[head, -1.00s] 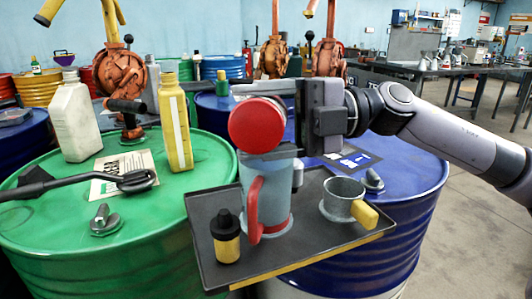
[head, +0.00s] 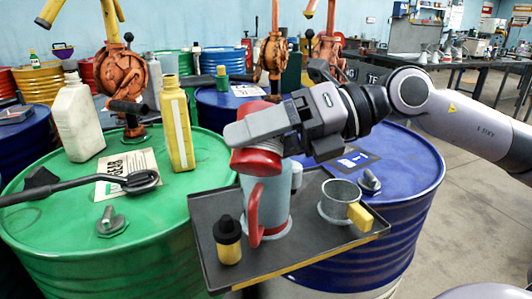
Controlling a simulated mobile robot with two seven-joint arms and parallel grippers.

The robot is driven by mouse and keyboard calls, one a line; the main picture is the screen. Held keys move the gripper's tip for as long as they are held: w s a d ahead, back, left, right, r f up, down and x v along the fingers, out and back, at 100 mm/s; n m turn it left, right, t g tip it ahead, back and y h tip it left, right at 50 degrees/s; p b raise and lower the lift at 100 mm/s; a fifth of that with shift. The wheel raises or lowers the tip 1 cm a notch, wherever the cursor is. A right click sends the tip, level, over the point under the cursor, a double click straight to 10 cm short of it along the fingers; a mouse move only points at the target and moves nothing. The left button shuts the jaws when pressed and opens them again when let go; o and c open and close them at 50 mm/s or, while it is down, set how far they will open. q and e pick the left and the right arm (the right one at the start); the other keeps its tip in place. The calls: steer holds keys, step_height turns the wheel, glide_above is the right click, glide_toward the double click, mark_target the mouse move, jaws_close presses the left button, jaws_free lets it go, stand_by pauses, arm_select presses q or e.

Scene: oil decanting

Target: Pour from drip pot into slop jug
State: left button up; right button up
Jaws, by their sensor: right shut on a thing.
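My right gripper (head: 262,128) comes in from the right and is shut on a red round pot (head: 255,162), which I take to be the drip pot. The pot is tipped over above the mouth of a pale blue-grey jug with a red handle (head: 254,212), likely the slop jug. The fingers hide part of the pot, and pot and gripper hide the jug's mouth. I cannot see any liquid or whether pot and jug touch. The jug stands upright on a dark tray (head: 285,259). My left gripper is not in view.
The tray also holds a small black-capped yellow bottle (head: 228,247) and a grey cup with a yellow handle (head: 342,196). On the green drum (head: 60,236) stand a white bottle (head: 78,122) and a yellow bottle (head: 177,125). A black tool (head: 100,186) lies there.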

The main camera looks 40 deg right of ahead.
mark_target(251, 165)
steer(key=shift+f+n+h, duration=0.4)
steer(key=shift+f+n, duration=0.05)
steer(key=shift+n, duration=0.25)
steer(key=shift+s+a+r+n+t+p, duration=0.35)
steer(key=shift+r+n+t+p, duration=0.2)
steer(key=shift+p, duration=0.3)
steer(key=shift+s+a+f+n+t+h, duration=0.4)
steer(key=shift+s+a+n+h, duration=0.25)
steer(key=shift+n+h, duration=0.25)
steer(key=shift+s+a+f+n+b, duration=0.15)
steer(key=shift+f+n+b, duration=0.1)
steer(key=shift+b, duration=1.4)
steer(key=shift+s+a+f+n+t+h+b, duration=0.15)
steer(key=shift+n+t+b, duration=0.15)
steer(key=shift+b, duration=0.4)
steer(key=shift+s+a+n+t+h+b, duration=0.15)
steer(key=shift+n+b, duration=0.25)
steer(key=shift+b, duration=0.25)
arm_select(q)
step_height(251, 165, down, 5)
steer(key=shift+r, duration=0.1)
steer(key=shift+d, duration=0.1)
arm_select(e)
steer(key=shift+s, duration=0.15)
